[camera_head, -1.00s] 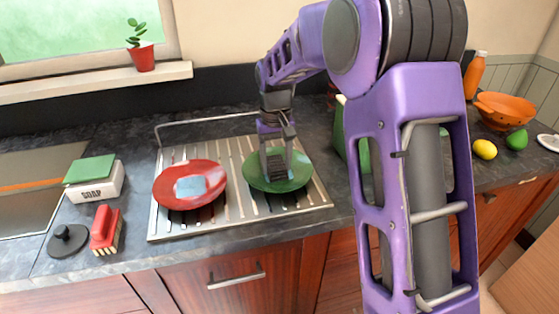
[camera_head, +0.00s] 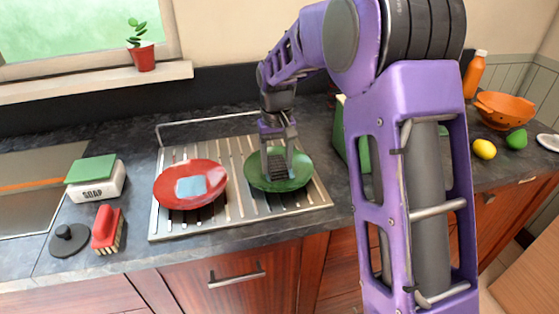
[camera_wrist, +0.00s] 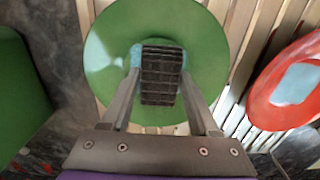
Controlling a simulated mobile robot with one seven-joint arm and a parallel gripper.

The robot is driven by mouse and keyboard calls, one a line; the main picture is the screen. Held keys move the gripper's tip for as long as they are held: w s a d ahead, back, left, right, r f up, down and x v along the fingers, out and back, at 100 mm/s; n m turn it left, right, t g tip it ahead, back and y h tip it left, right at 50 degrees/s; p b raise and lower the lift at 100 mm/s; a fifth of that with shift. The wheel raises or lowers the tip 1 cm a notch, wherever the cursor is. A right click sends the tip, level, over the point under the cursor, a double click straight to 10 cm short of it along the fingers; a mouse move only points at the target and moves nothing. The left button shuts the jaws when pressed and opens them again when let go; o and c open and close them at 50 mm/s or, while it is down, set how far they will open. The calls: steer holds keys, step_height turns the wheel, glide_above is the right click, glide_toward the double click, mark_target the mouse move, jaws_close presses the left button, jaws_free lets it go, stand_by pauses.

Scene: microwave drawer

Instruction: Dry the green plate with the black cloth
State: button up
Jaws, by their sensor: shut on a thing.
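The green plate (camera_head: 297,180) lies on the right part of the metal drying rack; it also shows in the wrist view (camera_wrist: 108,45). My gripper (camera_head: 279,166) is over this plate, pointing down. In the wrist view my gripper (camera_wrist: 160,85) is shut on a dark, ridged block, the black cloth (camera_wrist: 161,65). The cloth is at the plate's middle and looks to be on its surface; exact contact is hard to tell. A light blue patch (camera_wrist: 136,55) shows on the plate beside the cloth, partly hidden by the cloth and fingers.
A red plate (camera_head: 170,188) with a light blue square patch (camera_head: 191,187) lies left on the rack (camera_head: 236,214). A soap box (camera_head: 97,190), red brush (camera_head: 106,228) and black round item (camera_head: 69,241) stand further left. A green container (camera_head: 339,125) is close on the right.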

steer(key=shift+d, duration=0.65)
steer(key=shift+a+p, duration=0.35)
steer(key=shift+a, duration=0.4)
steer(key=shift+w+d+r, duration=0.1)
steer(key=shift+d, duration=0.65)
steer(key=shift+a, duration=0.75)
steer(key=shift+d+p, duration=0.35)
steer(key=shift+d, duration=0.4)
steer(key=shift+a+f, duration=0.2)
steer(key=shift+a, duration=0.6)
steer(key=shift+d+r, duration=0.1)
steer(key=shift+d, duration=0.7)
steer(key=shift+a, duration=0.35)
